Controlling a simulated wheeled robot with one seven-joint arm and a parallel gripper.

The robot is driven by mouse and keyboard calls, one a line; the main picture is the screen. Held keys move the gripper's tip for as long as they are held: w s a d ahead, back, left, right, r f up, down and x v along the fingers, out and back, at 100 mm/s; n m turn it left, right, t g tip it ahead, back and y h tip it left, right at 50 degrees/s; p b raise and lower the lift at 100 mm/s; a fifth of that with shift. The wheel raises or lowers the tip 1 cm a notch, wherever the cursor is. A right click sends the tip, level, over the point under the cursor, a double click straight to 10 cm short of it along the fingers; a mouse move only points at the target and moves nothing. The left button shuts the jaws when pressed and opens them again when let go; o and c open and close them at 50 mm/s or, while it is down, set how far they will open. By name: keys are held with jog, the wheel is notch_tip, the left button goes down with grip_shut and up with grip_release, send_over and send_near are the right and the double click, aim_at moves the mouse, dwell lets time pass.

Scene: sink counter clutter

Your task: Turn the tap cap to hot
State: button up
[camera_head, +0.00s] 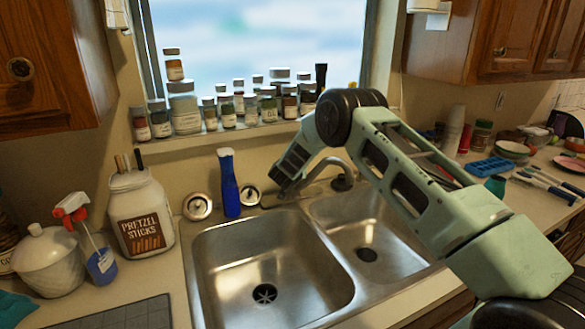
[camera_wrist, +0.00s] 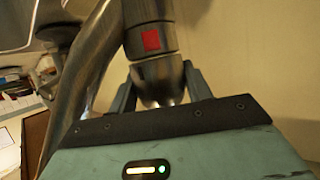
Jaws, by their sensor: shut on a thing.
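The metal tap (camera_head: 338,163) stands behind the double sink, its curved spout partly hidden behind my arm in the head view. In the wrist view the tap's cap (camera_wrist: 158,75) is a rounded metal end just beyond a collar with a red square mark (camera_wrist: 151,40). My gripper (camera_wrist: 160,92) has one finger on each side of the cap and is shut on it. The curved spout (camera_wrist: 88,75) runs down the left of the wrist view. In the head view my gripper (camera_head: 272,197) is low at the sink's back edge, and its fingertips are hard to make out.
The left basin (camera_head: 225,265) and right basin (camera_head: 345,215) are empty. A blue bottle (camera_head: 229,185) stands close left of my gripper. Several jars (camera_head: 185,110) line the windowsill behind. A pretzel jar (camera_head: 140,215) and dishes (camera_head: 512,150) stand on the counter.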

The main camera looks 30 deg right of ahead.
jog(key=shift+a+m+g+h, duration=0.1)
jog(key=shift+m+g+h, duration=0.4)
jog(key=shift+m+h, duration=0.25)
jog(key=shift+f+m+g+h+b, duration=0.25)
jog(key=shift+m+g+h+b, duration=0.35)
jog(key=shift+m+g+h, duration=0.35)
jog(key=shift+m+g+h+b, duration=0.5)
jog(key=shift+m+g+b, duration=0.35)
jog(key=shift+b, duration=0.35)
jog(key=shift+r+m+g+b, duration=0.15)
jog(key=shift+m+g+b, duration=0.4)
jog(key=shift+b, duration=0.1)
jog(key=shift+r+h, duration=0.1)
jog(key=shift+h, duration=0.2)
jog(key=o, duration=0.7)
jog(key=shift+r, duration=0.1)
